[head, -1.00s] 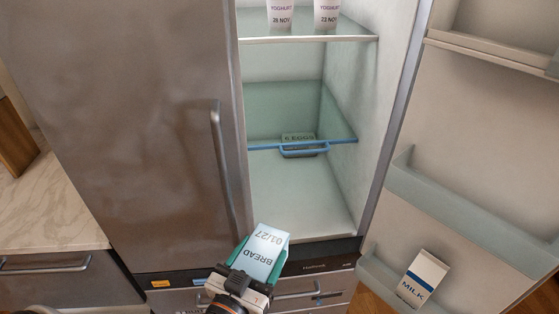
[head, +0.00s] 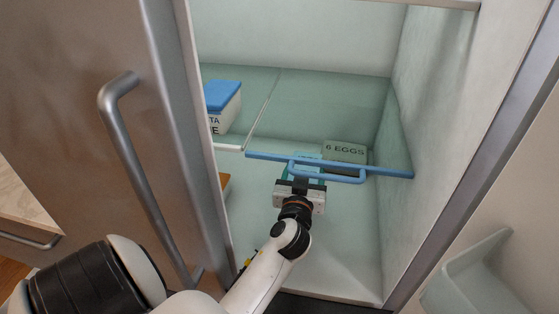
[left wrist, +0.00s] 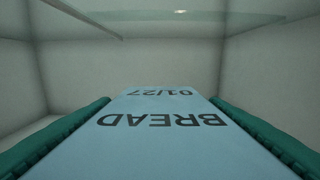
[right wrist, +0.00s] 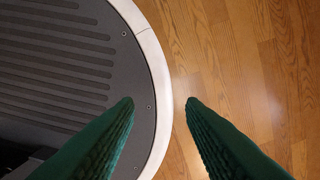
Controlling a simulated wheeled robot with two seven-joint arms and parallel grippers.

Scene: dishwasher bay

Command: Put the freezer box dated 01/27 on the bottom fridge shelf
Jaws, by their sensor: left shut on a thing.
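The freezer box (left wrist: 160,150) is light blue and labelled BREAD 01/27, upside down in the left wrist view. My left gripper (head: 305,172) is shut on it, with teal fingers along both its sides. In the head view the gripper reaches into the fridge's lowest compartment, and the blue rail and the gripper hide most of the box. The bottom fridge shelf (head: 345,245) is pale and bare at the front right. Whether the box touches it, I cannot tell. My right gripper (right wrist: 158,106) is open and empty above the wooden floor and my base.
A glass shelf with a blue front rail (head: 390,173) lies over the gripper. A 6 EGGS carton (head: 345,152) shows behind the rail. A blue-lidded tub (head: 222,105) stands at left. An orange-brown item (head: 224,183) is partly hidden behind the closed door (head: 100,130).

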